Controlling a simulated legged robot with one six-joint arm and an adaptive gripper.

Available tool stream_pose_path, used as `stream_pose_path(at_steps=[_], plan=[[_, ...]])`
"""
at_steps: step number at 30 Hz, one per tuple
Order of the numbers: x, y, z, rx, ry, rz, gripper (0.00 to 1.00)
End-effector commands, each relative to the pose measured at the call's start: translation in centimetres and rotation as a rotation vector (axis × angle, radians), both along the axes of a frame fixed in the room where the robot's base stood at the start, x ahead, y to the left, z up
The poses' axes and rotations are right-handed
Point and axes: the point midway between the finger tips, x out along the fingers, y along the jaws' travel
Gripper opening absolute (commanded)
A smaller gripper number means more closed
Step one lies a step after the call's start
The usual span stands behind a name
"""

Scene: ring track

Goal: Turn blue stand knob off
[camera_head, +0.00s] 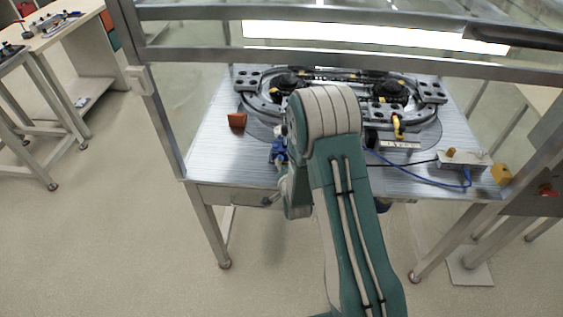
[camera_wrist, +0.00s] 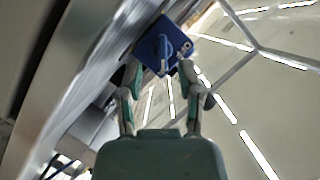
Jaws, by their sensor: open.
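The blue stand (camera_wrist: 152,46) is at the top middle of the wrist view, tilted in the picture. The gap between the fingers looks empty; whether either finger touches the stand is unclear. In the head view, the blue stand (camera_head: 277,152) is small, near the table's front edge, and partly hidden by my arm.
The metal table (camera_head: 215,145) carries a dark oval ring track (camera_head: 260,103). A connector box (camera_head: 463,158) with a blue cable is at the right. Metal frame bars (camera_head: 160,120) rise around the table.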

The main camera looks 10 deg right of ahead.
Motion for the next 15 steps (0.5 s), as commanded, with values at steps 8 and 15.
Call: stream_pose_path(at_steps=[8, 15], plan=[[2.4, 0.0, -0.7, -0.001, 0.001, 0.001, 0.47], [2.5, -0.1, -0.7, 0.0, 0.001, 0.001, 0.47]])
